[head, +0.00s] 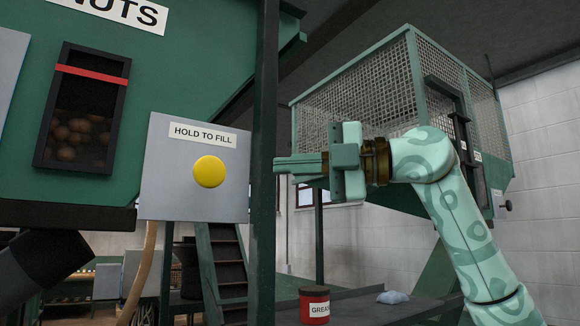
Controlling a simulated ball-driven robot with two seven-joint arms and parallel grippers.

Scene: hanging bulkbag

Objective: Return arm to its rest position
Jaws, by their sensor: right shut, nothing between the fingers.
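My right arm (460,225) comes up from the lower right and bends at the wrist. Its right gripper (278,165) points left, shut and empty. The fingertips overlap the dark upright post in the picture, just right of the grey panel (160,195). That panel carries a "HOLD TO FILL" label (202,133) and a round yellow button (209,171). The fingers are apart from the button in the picture. My left gripper is out of view.
A dark post (264,80) stands between the panel and my arm. A green hopper (180,60) marked "NUTS" has a window (82,115) showing nuts. A mesh cage (360,95) stands behind my gripper. A red grease tin (314,305) and a pale cloth (392,297) sit below.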

